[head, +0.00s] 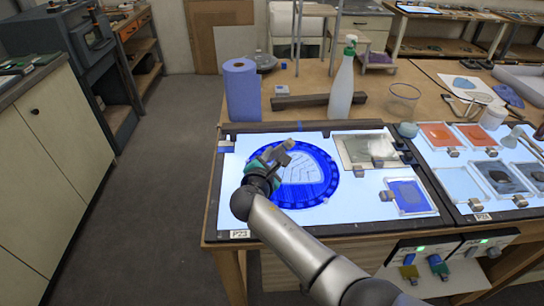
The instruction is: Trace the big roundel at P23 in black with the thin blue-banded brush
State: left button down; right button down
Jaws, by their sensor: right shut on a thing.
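The big roundel (327,190) lies on the lit panel marked P23 (240,234). It is a deep blue disc with a notched ring and a pale shield-like middle crossed by thin dark lines. My right gripper (284,151) is over the roundel's left part and hides some of it. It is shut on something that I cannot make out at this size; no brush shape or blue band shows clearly. Whether it touches the glass cannot be told. My left gripper is out of view.
A blue paper roll (242,90), a spray bottle (342,88) and a dark bar (312,101) stand behind the panel. A pale glass pane (368,148) and a small blue pane (408,196) lie right of the roundel. More panes lie on the neighbouring panel.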

jog(key=shift+d, duration=0.1)
jog(key=shift+w+d+p, duration=0.25)
jog(key=shift+w+d, duration=0.05)
jog(key=shift+d, duration=0.5)
jog(key=shift+w+d+p, duration=0.25)
jog(key=shift+d, duration=0.6)
jog(key=shift+w+d+p, duration=0.25)
jog(key=shift+w+d, duration=0.05)
jog(key=shift+d, duration=0.5)
jog(key=shift+w+d+b, duration=0.4)
jog(key=shift+w+d, duration=0.5)
jog(key=shift+w, duration=0.1)
jog(key=shift+w+d+b, duration=0.3)
jog(key=shift+w+d, duration=0.5)
jog(key=shift+d, duration=0.25)
jog(key=shift+d, duration=0.1)
jog(key=shift+w+d, duration=0.25)
jog(key=shift+d, duration=0.3)
jog(key=shift+w+d, duration=0.2)
jog(key=shift+d, duration=0.35)
jog(key=shift+d+p, duration=0.55)
jog(key=shift+d, duration=0.75)
jog(key=shift+s+d, duration=0.1)
jog(key=shift+s, duration=0.05)
